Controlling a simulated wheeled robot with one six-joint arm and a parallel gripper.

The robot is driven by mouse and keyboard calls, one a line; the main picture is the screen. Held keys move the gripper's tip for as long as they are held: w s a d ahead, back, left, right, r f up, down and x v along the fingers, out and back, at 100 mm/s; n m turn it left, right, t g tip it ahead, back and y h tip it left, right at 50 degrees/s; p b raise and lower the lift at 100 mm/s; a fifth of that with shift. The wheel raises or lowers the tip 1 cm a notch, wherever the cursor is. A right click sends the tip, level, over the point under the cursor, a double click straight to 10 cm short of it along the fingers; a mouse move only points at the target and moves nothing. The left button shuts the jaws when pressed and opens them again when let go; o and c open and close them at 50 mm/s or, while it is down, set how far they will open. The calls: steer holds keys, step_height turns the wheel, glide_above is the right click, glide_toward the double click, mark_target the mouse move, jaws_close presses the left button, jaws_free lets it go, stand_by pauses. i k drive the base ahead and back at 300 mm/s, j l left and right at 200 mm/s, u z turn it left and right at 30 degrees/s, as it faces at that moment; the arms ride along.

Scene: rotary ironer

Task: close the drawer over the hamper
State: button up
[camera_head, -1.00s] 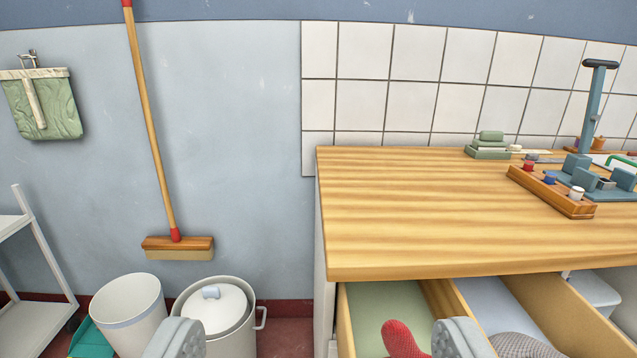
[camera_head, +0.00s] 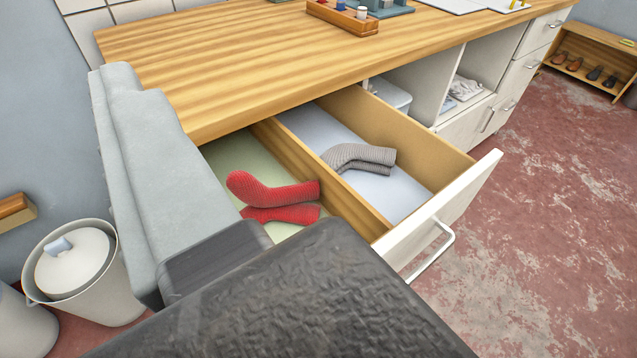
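The drawer (camera_head: 440,206) under the wooden worktop is pulled well out. Its white front carries a pale bar handle (camera_head: 436,250). A divider splits it: red socks (camera_head: 272,198) lie in the green-lined left compartment and grey socks (camera_head: 358,157) in the pale blue-lined right one. My gripper (camera_head: 130,88) fills the left and lower foreground, its grey fingers beside the worktop's left end. It hides the drawer's near left part. The gap between the fingers cannot be made out. No hamper shows below the drawer; that space is hidden.
The worktop (camera_head: 240,75) holds a wooden tray of small pots (camera_head: 342,17). A lidded white bin (camera_head: 75,262) stands on the floor at left. Open shelves and more closed drawers (camera_head: 510,88) are to the right. The red floor right of the drawer is clear.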

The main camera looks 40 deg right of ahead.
mark_target(431, 183)
steer(key=k+z, duration=0.25)
steer(key=z, duration=0.2)
steer(key=k+z, duration=0.3)
steer(key=z, duration=0.2)
